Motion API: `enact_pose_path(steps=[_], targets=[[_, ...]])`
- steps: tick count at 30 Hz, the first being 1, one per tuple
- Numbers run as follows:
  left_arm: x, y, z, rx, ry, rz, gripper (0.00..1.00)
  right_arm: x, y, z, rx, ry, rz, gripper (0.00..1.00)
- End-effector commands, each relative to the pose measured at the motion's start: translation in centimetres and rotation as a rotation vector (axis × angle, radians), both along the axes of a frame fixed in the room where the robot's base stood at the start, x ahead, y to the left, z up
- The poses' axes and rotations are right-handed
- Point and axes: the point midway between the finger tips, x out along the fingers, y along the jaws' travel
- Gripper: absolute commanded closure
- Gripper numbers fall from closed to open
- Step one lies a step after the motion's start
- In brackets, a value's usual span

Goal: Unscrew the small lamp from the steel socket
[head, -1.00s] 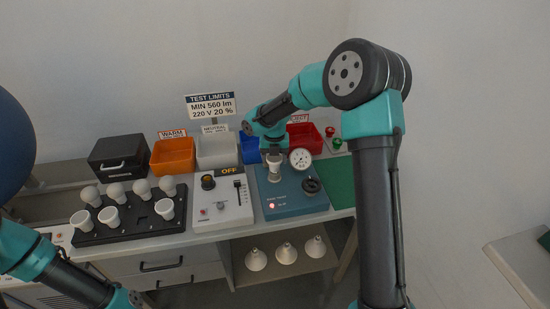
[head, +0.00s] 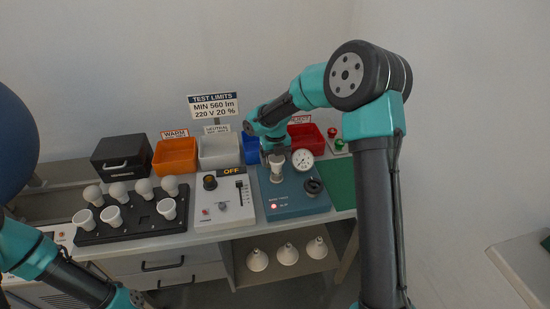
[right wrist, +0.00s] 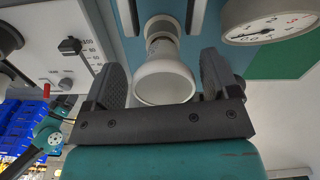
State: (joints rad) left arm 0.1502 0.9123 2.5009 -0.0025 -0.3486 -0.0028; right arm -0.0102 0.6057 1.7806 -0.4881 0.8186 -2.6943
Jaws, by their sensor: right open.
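The small lamp (head: 277,161) is white and stands upright in the socket on the blue test station (head: 300,205). In the right wrist view its wide white face (right wrist: 164,84) points toward the camera, with its narrower neck going into the socket (right wrist: 160,27). My right gripper (head: 273,150) is over the lamp. In the right wrist view my right gripper (right wrist: 162,85) is open, with one dark finger on each side of the lamp and visible gaps between. My left arm comes in at the lower left of the head view, but its gripper does not show.
A dial gauge (head: 302,159) and a dark knob (head: 313,187) sit close to the lamp. A white control box (head: 223,210) reading OFF is to the left. A black rack (head: 130,231) holds several lamps. Orange (head: 175,157), white, blue and red bins (head: 306,138) line the back.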

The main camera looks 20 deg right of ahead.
Motion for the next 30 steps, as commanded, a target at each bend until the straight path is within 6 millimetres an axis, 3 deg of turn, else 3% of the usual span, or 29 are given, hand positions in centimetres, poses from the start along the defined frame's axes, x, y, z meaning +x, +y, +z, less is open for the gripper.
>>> enact_pose_path(steps=[8, 30], targets=[[0.00, 0.00, 0.00, 0.000, 0.000, 0.000, 0.00, -0.12, -0.10, -0.01, -0.001, 0.002, -0.082, 0.19], [0.00, 0.00, 0.00, 0.000, 0.000, 0.000, 0.00, -0.61, -0.47, -0.01, 0.001, 0.002, -0.763, 0.19]])
